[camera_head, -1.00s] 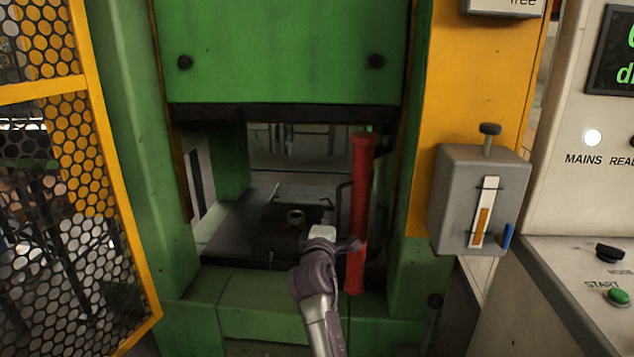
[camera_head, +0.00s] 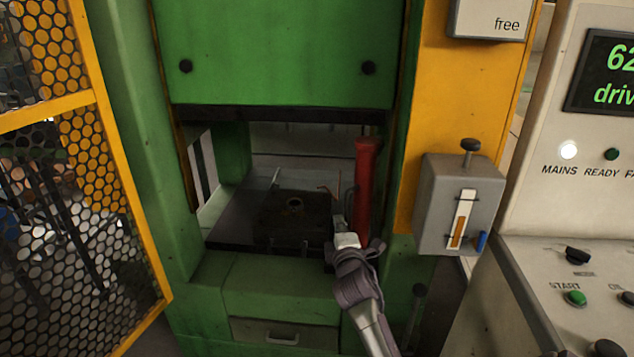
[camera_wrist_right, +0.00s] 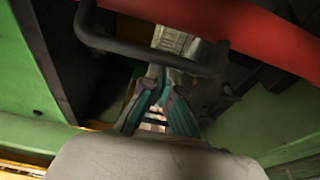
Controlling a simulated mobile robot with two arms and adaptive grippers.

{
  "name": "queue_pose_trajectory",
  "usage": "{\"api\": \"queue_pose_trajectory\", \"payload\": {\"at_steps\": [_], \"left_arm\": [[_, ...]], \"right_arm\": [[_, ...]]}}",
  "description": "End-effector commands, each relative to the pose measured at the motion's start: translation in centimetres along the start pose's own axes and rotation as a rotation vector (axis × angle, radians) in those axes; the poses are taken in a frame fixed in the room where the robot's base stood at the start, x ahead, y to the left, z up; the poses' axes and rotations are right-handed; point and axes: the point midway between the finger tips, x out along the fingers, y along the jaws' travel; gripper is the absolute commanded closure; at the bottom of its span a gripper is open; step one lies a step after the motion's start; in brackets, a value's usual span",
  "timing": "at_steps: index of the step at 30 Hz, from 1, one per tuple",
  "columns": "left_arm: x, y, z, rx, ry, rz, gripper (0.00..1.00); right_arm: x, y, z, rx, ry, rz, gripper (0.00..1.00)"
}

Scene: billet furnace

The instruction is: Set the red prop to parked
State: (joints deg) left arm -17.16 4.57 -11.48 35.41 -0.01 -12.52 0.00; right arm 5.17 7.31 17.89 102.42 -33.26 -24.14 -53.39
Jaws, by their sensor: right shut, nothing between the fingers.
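The red prop (camera_head: 366,185) is a red bar at the right side of the green press opening, close to upright. Its lower end is partly hidden by my right arm. My right gripper (camera_head: 340,222) is just left of the prop's lower part, shut and empty. In the right wrist view the shut fingers (camera_wrist_right: 158,108) point towards a dark bent handle (camera_wrist_right: 128,48). The red prop (camera_wrist_right: 235,28) crosses the top right there, beyond the fingertips. I cannot tell whether the fingers touch the handle. My left gripper is not in view.
The press bed (camera_head: 235,215) and a dark die block (camera_head: 290,218) lie left of the gripper. The green ram (camera_head: 275,50) is above. A yellow mesh guard (camera_head: 80,200) stands left, a grey lever box (camera_head: 440,200) and the control console (camera_head: 550,260) right. A sign (camera_head: 495,20) reads "free".

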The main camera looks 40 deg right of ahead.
Motion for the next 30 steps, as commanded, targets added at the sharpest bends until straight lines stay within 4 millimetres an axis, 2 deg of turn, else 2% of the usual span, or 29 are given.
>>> {"api": "queue_pose_trajectory", "payload": {"at_steps": [3,6,18,30], "left_arm": [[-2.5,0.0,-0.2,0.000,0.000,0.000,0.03],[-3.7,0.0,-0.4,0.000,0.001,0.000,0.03],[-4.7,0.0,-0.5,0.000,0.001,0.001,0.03],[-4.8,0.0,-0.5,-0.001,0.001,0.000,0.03]], "right_arm": [[-0.7,0.7,1.2,-0.013,0.055,-0.004,1.00],[-1.6,0.6,2.2,-0.008,0.106,-0.007,1.00],[-3.2,0.1,5.3,-0.001,0.111,-0.005,1.00],[-3.5,0.0,6.2,-0.003,0.103,-0.007,1.00]]}}
